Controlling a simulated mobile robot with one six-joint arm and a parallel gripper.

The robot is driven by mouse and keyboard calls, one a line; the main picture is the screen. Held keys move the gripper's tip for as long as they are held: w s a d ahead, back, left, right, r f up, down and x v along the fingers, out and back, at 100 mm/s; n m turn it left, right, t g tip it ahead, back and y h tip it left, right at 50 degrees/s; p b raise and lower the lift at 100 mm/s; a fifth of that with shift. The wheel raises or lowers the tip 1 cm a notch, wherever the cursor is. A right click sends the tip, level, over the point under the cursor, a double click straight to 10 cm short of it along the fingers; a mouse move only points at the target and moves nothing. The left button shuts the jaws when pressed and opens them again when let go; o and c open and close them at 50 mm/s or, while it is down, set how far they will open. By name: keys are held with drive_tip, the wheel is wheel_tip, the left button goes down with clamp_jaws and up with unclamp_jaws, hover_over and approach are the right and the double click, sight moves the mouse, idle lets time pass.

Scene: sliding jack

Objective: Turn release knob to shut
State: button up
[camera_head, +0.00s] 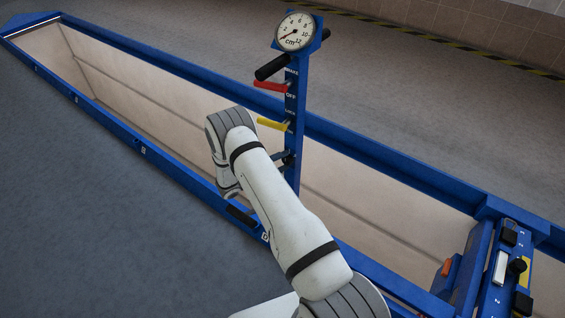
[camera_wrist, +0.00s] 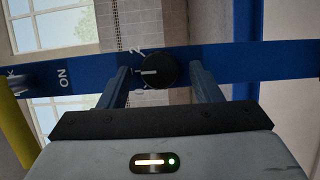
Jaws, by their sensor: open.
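The black round knob (camera_wrist: 155,72) with a white pointer line sits on a blue post (camera_wrist: 80,78) in the wrist view. The pointer lies roughly level in the picture, toward the left. The numeral 2 stands just above the knob, and "ON" is printed to its left. My gripper (camera_wrist: 160,76) is open, one finger on each side of the knob, with visible gaps to it. In the head view the same post (camera_head: 293,105) stands upright behind my arm. My gripper and the knob cannot be made out clearly there.
The post carries a round gauge (camera_head: 296,31), a black handle (camera_head: 271,67), a red lever (camera_head: 270,87) and a yellow lever (camera_head: 272,125). A blue-edged pit (camera_head: 365,195) runs diagonally behind my arm. A blue jack unit (camera_head: 505,262) with controls stands at lower right.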

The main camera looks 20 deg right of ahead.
drive_tip(key=c, duration=1)
drive_tip(key=shift+f+n+b, duration=0.25)
drive_tip(key=shift+n+b, duration=0.15)
drive_tip(key=shift+b, duration=0.15)
drive_tip(key=shift+r+n+h, duration=0.15)
drive_tip(key=shift+n+h, duration=0.15)
drive_tip(key=o, duration=1)
drive_tip(key=s+a, duration=0.1)
drive_tip(key=a, duration=0.6)
drive_tip(key=shift+s+a+f, duration=0.2)
drive_tip(key=shift+s+a, duration=0.05)
drive_tip(key=shift+a, duration=0.1)
